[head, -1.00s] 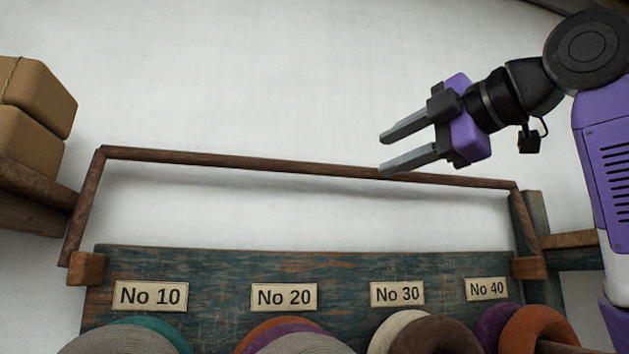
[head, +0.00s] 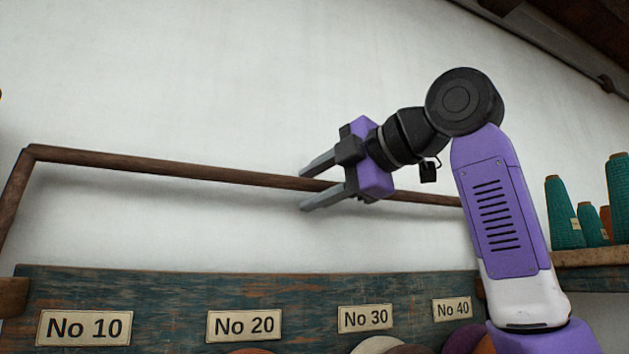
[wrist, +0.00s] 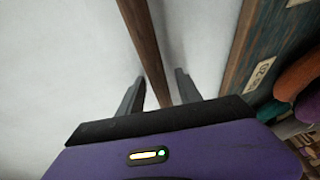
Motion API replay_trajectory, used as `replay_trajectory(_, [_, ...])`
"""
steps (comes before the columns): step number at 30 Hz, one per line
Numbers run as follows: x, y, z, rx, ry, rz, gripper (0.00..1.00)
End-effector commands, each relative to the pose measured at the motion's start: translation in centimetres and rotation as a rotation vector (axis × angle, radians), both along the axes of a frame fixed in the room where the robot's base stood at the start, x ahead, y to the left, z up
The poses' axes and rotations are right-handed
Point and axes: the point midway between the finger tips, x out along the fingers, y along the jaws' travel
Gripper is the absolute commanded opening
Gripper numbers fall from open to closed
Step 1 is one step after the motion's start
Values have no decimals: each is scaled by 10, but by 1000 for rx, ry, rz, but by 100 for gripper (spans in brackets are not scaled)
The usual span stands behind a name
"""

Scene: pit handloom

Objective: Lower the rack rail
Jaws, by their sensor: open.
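The rack rail (head: 170,165) is a brown wooden bar raised above the painted board, with a side arm (head: 14,195) at its left end. Its right end is hidden behind my arm. My gripper (head: 302,190) is open at the rail's right half, one finger above the bar and one below. In the wrist view the rail (wrist: 146,50) passes between my two open fingers (wrist: 158,88), with a gap showing on both sides near the tips. The fingers are not closed on it.
Below is the weathered board (head: 150,290) with number labels and yarn rolls (head: 380,346) at the bottom edge. A right shelf (head: 590,257) carries green yarn cones (head: 563,212). The white wall (head: 220,80) behind is bare.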

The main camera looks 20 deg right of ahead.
Motion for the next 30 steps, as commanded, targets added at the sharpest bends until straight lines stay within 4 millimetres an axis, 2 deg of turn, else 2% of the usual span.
replay_trajectory(6, [1, 0, -1, 0, 0, 0, 41])
replay_trajectory(12, [0, 0, -1, 0, 0, 0, 2])
replay_trajectory(13, [0, 0, -1, 0, 1, 0, 0])
replay_trajectory(30, [0, 0, -1, 0, 3, 0, 0])
